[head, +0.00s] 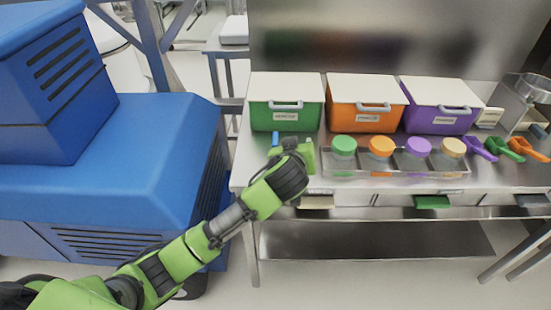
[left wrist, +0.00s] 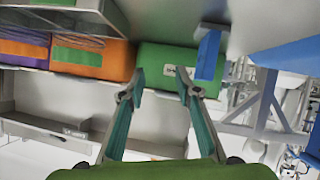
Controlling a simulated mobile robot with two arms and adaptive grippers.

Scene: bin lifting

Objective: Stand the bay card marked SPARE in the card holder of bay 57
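My left gripper (left wrist: 157,78) is open, with a gap between its two teal fingers and nothing seen between them. In the head view my left wrist and gripper (head: 297,150) are over the left front of the steel bench, in front of the green bin (head: 263,118), and the fingertips are hard to make out. In the left wrist view the green bin (left wrist: 153,62) lies beyond the fingertips. Small plates sit along the bench front: a cream one (head: 316,202), a green one (head: 433,202) and a grey-blue one (head: 533,200). No SPARE or 57 marking is readable. My right gripper is out of view.
An orange bin (head: 364,117) and a purple bin (head: 433,121) stand right of the green one. A tray (head: 330,172) holds several lidded jars. Scoops (head: 515,146) lie at the right. A blue piece (left wrist: 208,52) is close to the fingers. Blue equipment (head: 130,150) stands left.

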